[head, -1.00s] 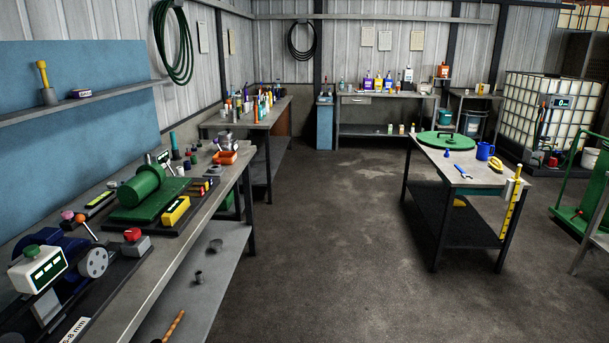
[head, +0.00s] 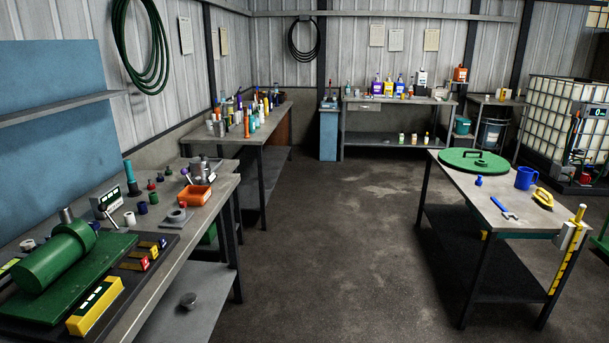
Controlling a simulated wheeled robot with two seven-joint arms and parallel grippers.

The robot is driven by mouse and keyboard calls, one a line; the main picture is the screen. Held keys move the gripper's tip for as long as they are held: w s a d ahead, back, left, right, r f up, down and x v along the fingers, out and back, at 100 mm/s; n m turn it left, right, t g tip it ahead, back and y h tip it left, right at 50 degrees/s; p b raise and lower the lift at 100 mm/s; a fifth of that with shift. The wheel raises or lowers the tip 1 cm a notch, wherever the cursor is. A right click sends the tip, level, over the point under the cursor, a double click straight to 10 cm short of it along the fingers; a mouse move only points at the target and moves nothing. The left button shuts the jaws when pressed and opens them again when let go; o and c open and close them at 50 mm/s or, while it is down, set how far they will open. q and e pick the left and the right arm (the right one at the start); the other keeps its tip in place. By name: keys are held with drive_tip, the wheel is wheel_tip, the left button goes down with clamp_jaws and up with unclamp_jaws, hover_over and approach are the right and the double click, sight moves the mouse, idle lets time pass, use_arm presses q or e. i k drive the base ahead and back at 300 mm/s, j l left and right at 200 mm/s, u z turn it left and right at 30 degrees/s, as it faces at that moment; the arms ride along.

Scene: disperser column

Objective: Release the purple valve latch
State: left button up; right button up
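I cannot make out a purple valve latch for certain. A small purple part (head: 185,172) shows beside the grey metal fitting (head: 203,168) on the left bench, behind the orange tray (head: 195,195). It is too small to tell what it is. The white caged tank (head: 562,112) stands at the far right with a small display (head: 597,112). Small red and blue parts near its base are too small to tell apart. Neither of my grippers is in the head view.
The left bench (head: 150,290) carries a green cylinder machine (head: 55,262) and several small parts. A right table (head: 475,200) holds a green lid (head: 473,161), a blue mug (head: 526,178) and tools. The concrete floor (head: 340,240) between them is clear.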

sight(184, 170)
drive_tip(key=i+u, duration=0.25)
drive_tip(key=i, duration=0.3)
drive_tip(key=i+l+u, duration=0.1)
drive_tip(key=i+u, duration=0.15)
drive_tip(key=i, duration=0.3)
drive_tip(key=i+l+u, duration=0.25)
drive_tip(key=i, duration=0.3)
